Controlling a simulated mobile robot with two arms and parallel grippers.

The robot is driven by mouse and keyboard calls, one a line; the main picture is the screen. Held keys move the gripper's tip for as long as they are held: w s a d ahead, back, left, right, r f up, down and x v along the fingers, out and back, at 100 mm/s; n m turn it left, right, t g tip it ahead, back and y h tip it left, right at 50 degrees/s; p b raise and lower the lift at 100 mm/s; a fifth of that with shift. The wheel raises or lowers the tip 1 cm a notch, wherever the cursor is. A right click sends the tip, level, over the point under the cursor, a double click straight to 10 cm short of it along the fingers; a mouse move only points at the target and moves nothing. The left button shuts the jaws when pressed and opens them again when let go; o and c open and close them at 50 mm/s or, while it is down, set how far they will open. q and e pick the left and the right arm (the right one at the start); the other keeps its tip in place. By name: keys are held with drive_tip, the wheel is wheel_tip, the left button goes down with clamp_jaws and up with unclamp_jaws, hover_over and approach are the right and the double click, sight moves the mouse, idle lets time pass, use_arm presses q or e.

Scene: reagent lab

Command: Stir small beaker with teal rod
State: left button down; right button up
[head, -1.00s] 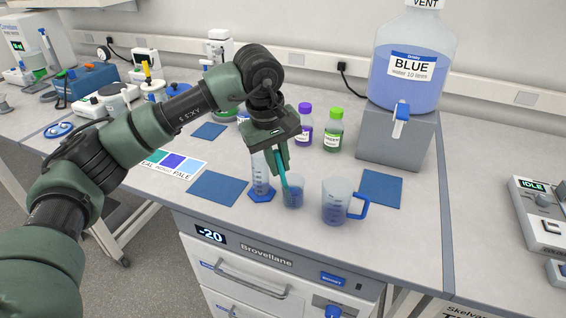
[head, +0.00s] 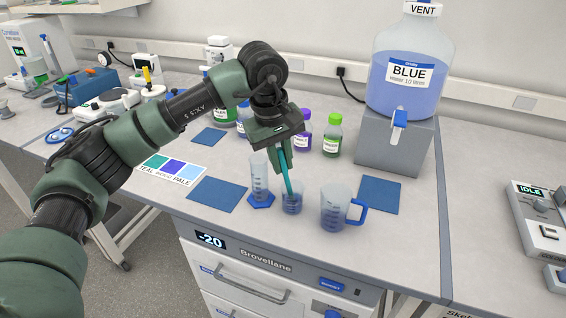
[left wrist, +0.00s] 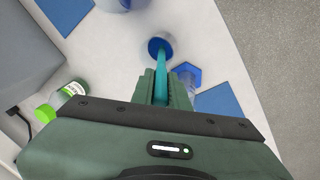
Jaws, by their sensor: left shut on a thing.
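My left gripper (head: 279,160) is shut on the teal rod (head: 287,177) and points down over the small beaker (head: 292,204). The rod's lower end is inside the small beaker, which holds some blue liquid. The rod leans a little. In the left wrist view the teal rod (left wrist: 162,65) runs from between the fingers (left wrist: 160,84) to the small beaker (left wrist: 161,44). The small beaker stands on the bench between a graduated cylinder and a larger jug. My right gripper is not in view.
The graduated cylinder (head: 260,180) with a blue foot stands close left of the beaker. The blue-handled jug (head: 335,210) stands close right. Purple-capped (head: 304,130) and green-capped (head: 332,137) bottles stand behind. The blue water carboy (head: 409,75) sits on a grey stand. Blue mats (head: 218,194) lie flat.

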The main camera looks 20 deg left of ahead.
use_arm(q)
drive_tip(key=shift+w+a+p+v, duration=0.15)
drive_tip(key=shift+p+v, duration=0.6)
drive_tip(key=shift+v, duration=0.7)
drive_tip(key=shift+w+a+p+v, duration=0.15)
drive_tip(key=shift+p+v, duration=0.6)
drive_tip(key=shift+v, duration=0.7)
drive_tip(key=shift+w+p+v, duration=0.15)
drive_tip(key=shift+p+v, duration=0.4)
drive_tip(key=shift+v, duration=0.3)
drive_tip(key=shift+w+p+v, duration=0.15)
drive_tip(key=shift+p+v, duration=0.45)
drive_tip(key=shift+v, duration=0.25)
drive_tip(key=shift+w+p+v, duration=0.2)
drive_tip(key=shift+p+v, duration=0.35)
drive_tip(key=shift+v, duration=0.3)
drive_tip(key=shift+d, duration=0.25)
